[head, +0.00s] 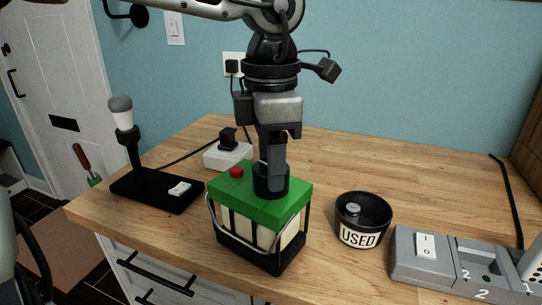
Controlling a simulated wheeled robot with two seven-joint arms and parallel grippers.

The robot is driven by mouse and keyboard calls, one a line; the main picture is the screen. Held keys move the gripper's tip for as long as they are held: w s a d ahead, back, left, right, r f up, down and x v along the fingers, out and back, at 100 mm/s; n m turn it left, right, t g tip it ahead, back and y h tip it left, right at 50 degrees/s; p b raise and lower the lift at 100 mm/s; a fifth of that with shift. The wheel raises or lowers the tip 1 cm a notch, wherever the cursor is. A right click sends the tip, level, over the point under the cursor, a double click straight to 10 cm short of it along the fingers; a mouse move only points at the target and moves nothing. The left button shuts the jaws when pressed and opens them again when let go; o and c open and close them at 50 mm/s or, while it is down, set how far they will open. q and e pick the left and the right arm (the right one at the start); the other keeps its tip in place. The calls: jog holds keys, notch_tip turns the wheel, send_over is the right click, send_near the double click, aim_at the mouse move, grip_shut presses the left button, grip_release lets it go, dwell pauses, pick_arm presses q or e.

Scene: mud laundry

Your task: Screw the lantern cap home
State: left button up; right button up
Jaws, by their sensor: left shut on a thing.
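The lantern (292,212) stands upright near the front edge of the wooden counter. It has a green top, pale sides, a black frame and base, and a wire handle hanging at the front. A round black cap (271,190) sits at the middle of the green top. My left gripper (272,178) points straight down and is shut on this cap. The fingers hide part of the cap, and I cannot tell how tightly it is seated. A red button (236,172) is on the top, left of the cap. My right gripper is not in view.
A black bowl labelled USED (361,238) holds a small cell, right of the lantern. A grey switch box with numbered slots (408,267) stands at front right. A lamp on a black base (140,188) and a white power strip (222,157) stand left. The back right counter (400,175) is mostly clear.

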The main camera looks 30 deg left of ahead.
pick_arm(q)
jog(key=shift+s+f, duration=0.1)
jog(key=shift+f, duration=0.15)
jog(key=shift+m, duration=1.6)
jog(key=shift+m, duration=0.3)
jog(key=shift+f+m, duration=0.1)
jog(key=shift+m, duration=1.1)
jog(key=shift+c, duration=0.6)
jog(key=shift+o, duration=0.2)
jog(key=shift+p, duration=0.3)
jog(key=shift+m, duration=1.5)
